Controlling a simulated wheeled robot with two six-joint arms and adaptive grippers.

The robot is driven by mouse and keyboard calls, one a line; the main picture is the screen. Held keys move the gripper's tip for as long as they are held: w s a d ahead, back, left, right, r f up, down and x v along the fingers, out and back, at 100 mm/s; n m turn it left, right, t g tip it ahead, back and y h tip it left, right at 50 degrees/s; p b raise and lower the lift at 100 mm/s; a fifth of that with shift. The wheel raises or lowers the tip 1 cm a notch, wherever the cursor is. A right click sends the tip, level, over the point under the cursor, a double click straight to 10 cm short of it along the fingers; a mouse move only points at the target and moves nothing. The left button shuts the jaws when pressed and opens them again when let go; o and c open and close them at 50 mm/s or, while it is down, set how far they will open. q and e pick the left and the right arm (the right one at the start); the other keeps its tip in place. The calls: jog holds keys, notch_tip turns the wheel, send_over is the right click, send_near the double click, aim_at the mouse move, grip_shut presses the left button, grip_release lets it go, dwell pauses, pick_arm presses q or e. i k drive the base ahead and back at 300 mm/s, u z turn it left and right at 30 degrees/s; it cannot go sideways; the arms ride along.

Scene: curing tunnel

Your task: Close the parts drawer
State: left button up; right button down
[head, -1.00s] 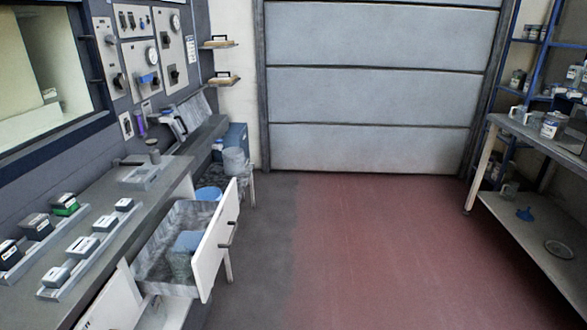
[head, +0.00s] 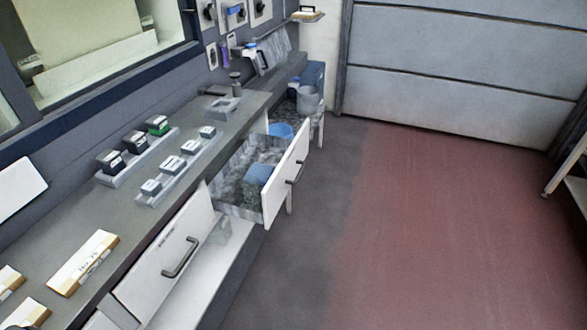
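The parts drawer (head: 286,178) is pulled out from under the long grey counter at the middle of the head view. Its white front has a dark handle (head: 296,170) and faces right. Inside the grey drawer is a blue item (head: 259,174), with its lower part hard to make out. Neither of my grippers shows in the view.
The grey counter (head: 80,222) runs along the left, with several small boxes in trays on it. Nearer, another white drawer front (head: 166,262) with a handle looks shut. A grey bin (head: 307,99) stands past the open drawer. The red floor (head: 440,220) to the right is clear.

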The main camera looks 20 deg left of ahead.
aim_at(287, 156)
jog(key=u, duration=0.4)
jog(key=i, duration=1.35)
jog(key=u, duration=0.7)
